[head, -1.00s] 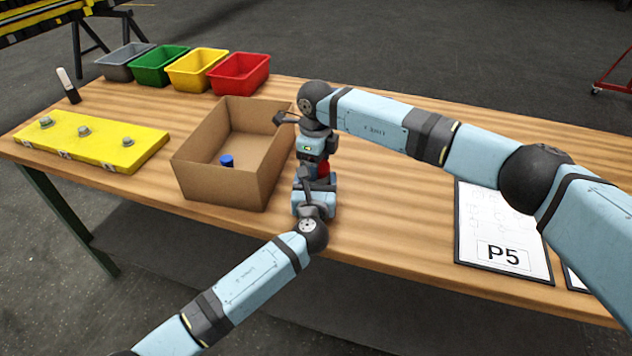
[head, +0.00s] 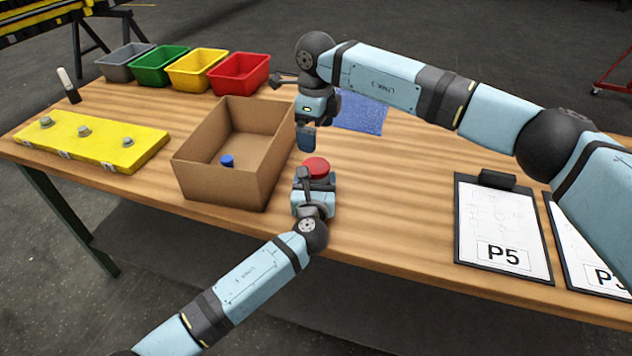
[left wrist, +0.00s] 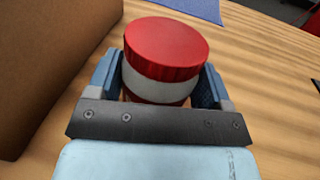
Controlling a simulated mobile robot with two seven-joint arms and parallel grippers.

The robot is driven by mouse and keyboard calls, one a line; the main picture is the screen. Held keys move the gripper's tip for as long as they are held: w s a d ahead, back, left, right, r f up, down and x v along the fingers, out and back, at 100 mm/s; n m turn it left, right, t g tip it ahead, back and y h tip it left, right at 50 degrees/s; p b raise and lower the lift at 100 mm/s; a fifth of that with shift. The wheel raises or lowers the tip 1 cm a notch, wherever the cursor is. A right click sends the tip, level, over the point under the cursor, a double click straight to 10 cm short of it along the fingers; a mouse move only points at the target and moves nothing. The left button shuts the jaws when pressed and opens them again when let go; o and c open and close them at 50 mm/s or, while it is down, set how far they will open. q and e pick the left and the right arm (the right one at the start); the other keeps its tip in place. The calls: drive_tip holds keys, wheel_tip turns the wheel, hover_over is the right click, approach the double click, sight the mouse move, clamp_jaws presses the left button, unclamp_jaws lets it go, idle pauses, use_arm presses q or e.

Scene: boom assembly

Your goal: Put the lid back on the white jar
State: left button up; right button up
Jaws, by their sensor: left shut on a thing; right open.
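A red lid (head: 317,167) sits on top of the white jar, and in the left wrist view the lid (left wrist: 166,48) covers the top above a white band of the jar (left wrist: 158,87). Some red shows below the band. I cannot tell whether the lid is fully tightened. My left gripper (head: 315,186) is shut on the jar, with its fingers (left wrist: 160,88) on both sides below the lid. My right gripper (head: 306,138) is open and empty, above and behind the lid, apart from it.
An open cardboard box (head: 222,185) with a blue capped item (head: 227,160) stands close left. A blue cloth (head: 361,113) lies behind. The table right of the jar is clear.

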drive_tip(key=shift+r, duration=1.45)
use_arm(q)
drive_tip(key=o, duration=1.7)
drive_tip(key=shift+o, duration=0.2)
drive_tip(key=s, duration=1.3)
drive_tip(key=shift+s+a+p, duration=0.3)
drive_tip(key=shift+s+a, duration=0.1)
use_arm(e)
drive_tip(key=shift+r, duration=0.3)
